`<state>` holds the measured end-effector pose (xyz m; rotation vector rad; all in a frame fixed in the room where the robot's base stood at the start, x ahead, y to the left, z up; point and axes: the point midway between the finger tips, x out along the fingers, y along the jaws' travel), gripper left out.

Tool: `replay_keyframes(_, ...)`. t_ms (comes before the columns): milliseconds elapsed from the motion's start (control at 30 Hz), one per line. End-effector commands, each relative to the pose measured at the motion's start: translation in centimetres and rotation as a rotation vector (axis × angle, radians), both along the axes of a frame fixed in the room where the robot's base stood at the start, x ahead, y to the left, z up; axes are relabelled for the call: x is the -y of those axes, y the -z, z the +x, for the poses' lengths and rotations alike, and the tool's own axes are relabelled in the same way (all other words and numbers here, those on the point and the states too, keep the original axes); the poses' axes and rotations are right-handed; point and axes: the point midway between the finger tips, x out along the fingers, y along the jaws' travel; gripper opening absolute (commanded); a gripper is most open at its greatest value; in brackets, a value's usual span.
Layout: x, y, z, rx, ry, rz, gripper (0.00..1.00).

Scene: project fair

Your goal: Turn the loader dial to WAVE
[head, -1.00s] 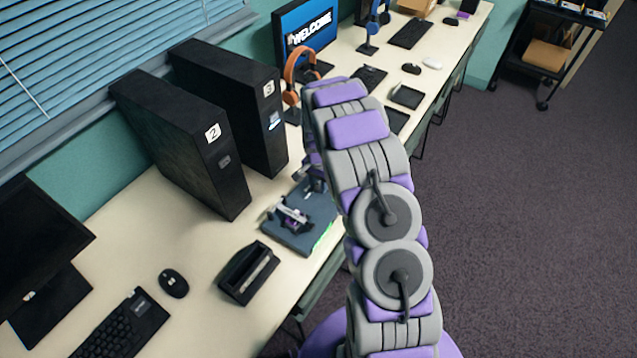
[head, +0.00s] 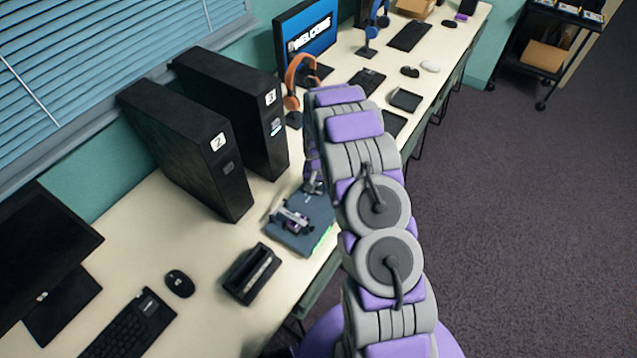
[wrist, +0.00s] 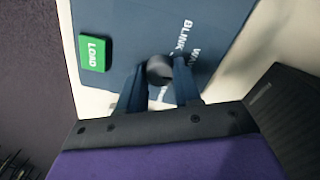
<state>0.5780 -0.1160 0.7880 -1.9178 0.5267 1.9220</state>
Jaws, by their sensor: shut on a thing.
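The loader (head: 302,236) is a flat blue-grey box on the desk, with its green side edge showing in the head view. In the wrist view its panel (wrist: 120,25) carries a green LOAD button (wrist: 95,53) and white lettering, BLINK and a partly hidden word starting with W. The dial (wrist: 160,69) is a dark round knob beside the lettering. My gripper (wrist: 160,82) is shut on the dial, one finger on each side. The dial's pointer cannot be made out, so its setting is unclear. In the head view my arm reaches down to the loader.
Two black towers, marked 2 (head: 185,145) and 3 (head: 240,110), stand behind the loader. A black holder (head: 251,273) sits in front left of it, with a mouse (head: 179,283) and keyboard (head: 130,325) further left. Orange headphones (head: 292,82) stand beyond.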

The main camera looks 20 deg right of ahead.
Motion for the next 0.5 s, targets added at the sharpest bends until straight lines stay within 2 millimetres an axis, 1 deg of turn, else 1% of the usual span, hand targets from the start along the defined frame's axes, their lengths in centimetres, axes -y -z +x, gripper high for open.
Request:
replay_keyframes(33, -0.06, -0.36, 0.19, 0.004, -0.038, 0.0, 0.03)
replay_keyframes(200, -0.01, -0.27, 0.17, 0.005, -0.16, 0.0, 0.03)
replay_keyframes(500, 0.0, -0.24, 0.28, 0.007, -0.297, -0.003, 0.03)
